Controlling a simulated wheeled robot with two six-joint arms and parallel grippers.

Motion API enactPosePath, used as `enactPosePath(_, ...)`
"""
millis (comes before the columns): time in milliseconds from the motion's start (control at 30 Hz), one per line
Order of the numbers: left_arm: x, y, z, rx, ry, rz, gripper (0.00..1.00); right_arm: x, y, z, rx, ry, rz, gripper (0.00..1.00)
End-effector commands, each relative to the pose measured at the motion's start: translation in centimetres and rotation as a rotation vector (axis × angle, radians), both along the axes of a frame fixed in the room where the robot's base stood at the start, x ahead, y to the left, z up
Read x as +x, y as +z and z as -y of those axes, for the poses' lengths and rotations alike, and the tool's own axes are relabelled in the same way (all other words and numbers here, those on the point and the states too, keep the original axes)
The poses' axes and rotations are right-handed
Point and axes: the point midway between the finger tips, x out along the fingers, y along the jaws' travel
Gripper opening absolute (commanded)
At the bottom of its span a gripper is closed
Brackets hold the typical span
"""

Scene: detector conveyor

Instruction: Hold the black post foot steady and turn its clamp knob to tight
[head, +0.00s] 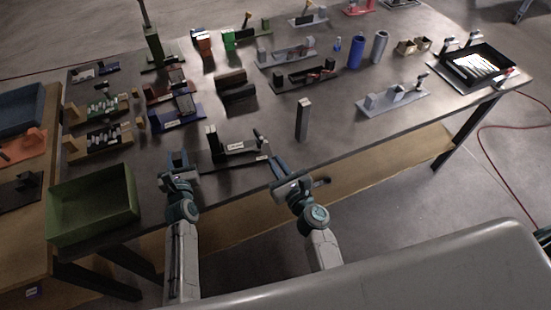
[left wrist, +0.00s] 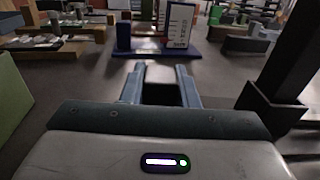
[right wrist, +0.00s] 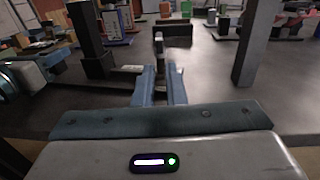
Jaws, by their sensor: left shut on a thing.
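The black post foot (head: 235,157) lies on the table between my grippers, a black post upright at its left end and a pale label on it. In the left wrist view the black post (left wrist: 289,55) stands right of my fingers. My left gripper (left wrist: 160,75) is shut on a small dark block with a pale top; I cannot tell if it belongs to the foot. My right gripper (right wrist: 160,75) is at the foot's right end, its fingers close together. The slim upright clamp knob (right wrist: 158,45) lines up with their gap; whether they grip it is unclear.
A grey upright block (head: 302,120) stands right of the foot. A blue stand (head: 178,118) and dark blocks (head: 237,92) are behind it. A green bin (head: 93,205) sits at the front left. Bare table lies between the foot and the grey block.

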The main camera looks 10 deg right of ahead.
Motion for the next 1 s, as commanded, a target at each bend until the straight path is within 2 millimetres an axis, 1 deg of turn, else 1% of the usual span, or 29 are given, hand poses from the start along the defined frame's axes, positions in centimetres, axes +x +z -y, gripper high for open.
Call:
enactPosePath(67, 0.0, 0.1, 0.0, 0.0, 0.0, 0.001, 0.0, 0.0, 0.0, 0.3, -0.044, 0.009, 0.013, 0.0)
enactPosePath(167, 0.0, 0.1, 0.0, -0.001, 0.0, 0.001, 0.0, 0.1, -0.1, 1.0, -0.159, 0.029, 0.049, 0.0)
enactPosePath(267, 0.0, 0.1, 0.0, -0.001, 0.0, 0.001, 0.0, 0.2, -0.2, 2.1, -0.335, 0.06, 0.107, 0.0)
enactPosePath(500, 0.0, 0.1, 0.0, -0.001, 0.0, 0.001, 0.0, 0.5, -0.1, 5.2, -0.816, 0.136, 0.296, 0.0)
enactPosePath(700, 0.0, 0.1, 0.0, -0.001, 0.0, 0.001, 0.0, 0.7, 0.2, 7.5, -1.17, 0.181, 0.455, 0.0)
enactPosePath(833, 0.0, 0.1, 0.0, 0.0, 0.0, 0.001, 0.0, 0.8, 0.5, 8.6, -1.327, 0.196, 0.534, 0.0)
enactPosePath(1000, 0.0, 0.1, 0.0, 0.0, 0.0, 0.001, 0.0, 1.0, 0.6, 9.2, -1.429, 0.204, 0.587, 0.0)
